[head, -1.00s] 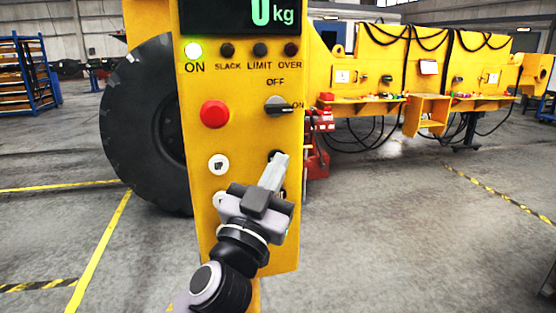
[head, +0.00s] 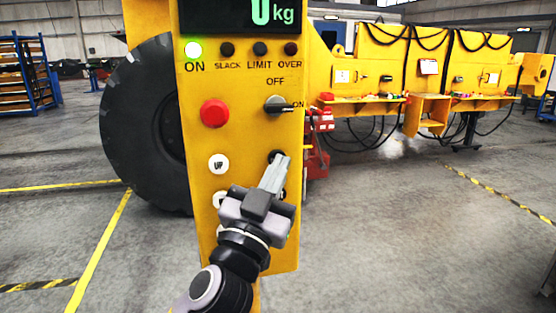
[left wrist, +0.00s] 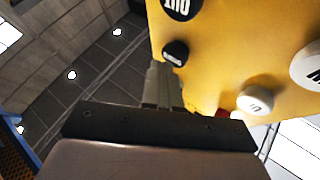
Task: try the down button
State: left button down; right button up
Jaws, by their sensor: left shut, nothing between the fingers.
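A yellow control panel (head: 237,135) stands upright in front of me. Its upper white button, marked UP (head: 219,163), is in clear view. The white button below it (head: 219,199) is partly hidden by my left gripper; in the left wrist view a white button (left wrist: 309,66) is cut by the right edge, its label not fully readable. My left gripper (head: 281,158) is shut and empty, its tips over the upper black button (head: 274,155). The left wrist view shows the tips close to that black button (left wrist: 175,52); I cannot tell whether they touch. My right gripper is not in view.
The panel also has a red button (head: 214,113), a rotary switch (head: 277,105), a lit green ON lamp (head: 193,49) and a display (head: 241,14) reading 0 kg. A large tyre (head: 148,125) stands behind it at left. The floor at right is clear.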

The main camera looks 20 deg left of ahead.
pick_arm(q)
jog(key=shift+s+d, duration=0.25)
jog(key=shift+s, duration=0.15)
jog(key=shift+s+d, duration=0.1)
jog(key=s+d, duration=0.1)
jog(key=s, duration=0.1)
jog(key=s+d, duration=0.1)
jog(key=s, duration=0.1)
jog(key=shift+d, duration=0.3)
jog(key=shift+w, duration=0.1)
dwell(2.9)
